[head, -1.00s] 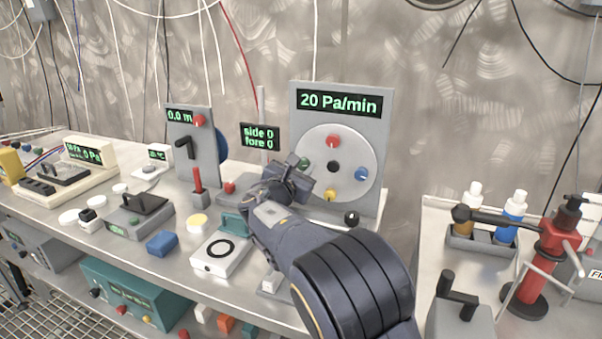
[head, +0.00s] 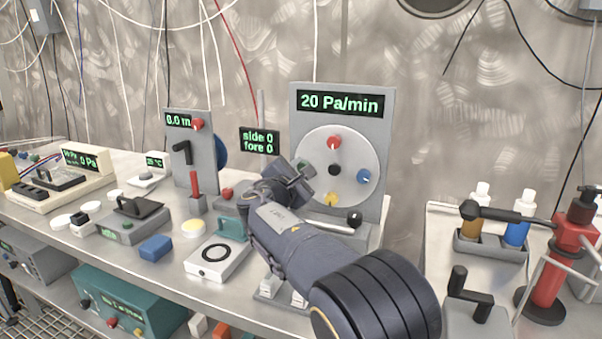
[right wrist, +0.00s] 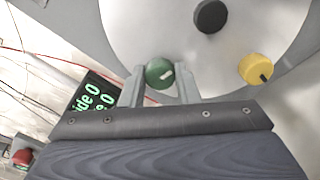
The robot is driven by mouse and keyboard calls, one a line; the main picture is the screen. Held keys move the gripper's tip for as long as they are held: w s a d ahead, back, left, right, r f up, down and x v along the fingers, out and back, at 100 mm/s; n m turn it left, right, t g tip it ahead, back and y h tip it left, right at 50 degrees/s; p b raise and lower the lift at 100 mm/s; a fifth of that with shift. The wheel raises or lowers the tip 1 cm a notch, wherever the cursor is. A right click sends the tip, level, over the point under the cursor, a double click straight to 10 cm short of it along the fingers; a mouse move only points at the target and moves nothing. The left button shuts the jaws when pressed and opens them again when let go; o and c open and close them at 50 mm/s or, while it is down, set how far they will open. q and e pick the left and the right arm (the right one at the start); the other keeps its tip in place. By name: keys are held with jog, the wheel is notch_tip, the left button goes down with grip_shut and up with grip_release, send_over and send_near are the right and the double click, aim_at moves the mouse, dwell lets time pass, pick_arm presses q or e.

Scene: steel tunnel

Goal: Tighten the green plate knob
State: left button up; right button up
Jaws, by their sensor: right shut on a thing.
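The green plate knob (right wrist: 159,73) sits on the round pale plate (right wrist: 125,25), with a short white mark on its face. In the head view the green knob (head: 303,166) shows only in part at the plate's left edge, behind my gripper. My right gripper (right wrist: 160,84) has one finger on each side of the green knob and is shut on it. My left gripper is in neither view.
The plate also carries a red knob (head: 334,142), a blue knob (head: 364,176), a yellow knob (head: 331,199) and a black centre (head: 334,170). The display (head: 340,103) above reads 20 Pa/min. A "side 0 fore 0" display (head: 260,140) stands left of it. A red clamp stand (head: 548,270) is at right.

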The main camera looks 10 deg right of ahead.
jog(key=o, duration=1)
jog(key=shift+c, duration=0.2)
jog(key=r, duration=0.1)
jog(key=r+p, duration=0.1)
jog(key=r, duration=0.2)
jog(key=shift+s+a+r+p, duration=0.1)
jog(key=shift+s+r+p, duration=0.15)
jog(key=shift+s+p, duration=0.15)
jog(key=s+a+r+p, duration=0.1)
jog(key=s+r, duration=0.3)
jog(key=s, duration=0.2)
jog(key=s+a+r+p, duration=0.1)
jog(key=s+a+r, duration=0.1)
jog(key=s+r, duration=0.2)
jog(key=s, duration=0.3)
jog(key=shift+r, duration=0.25)
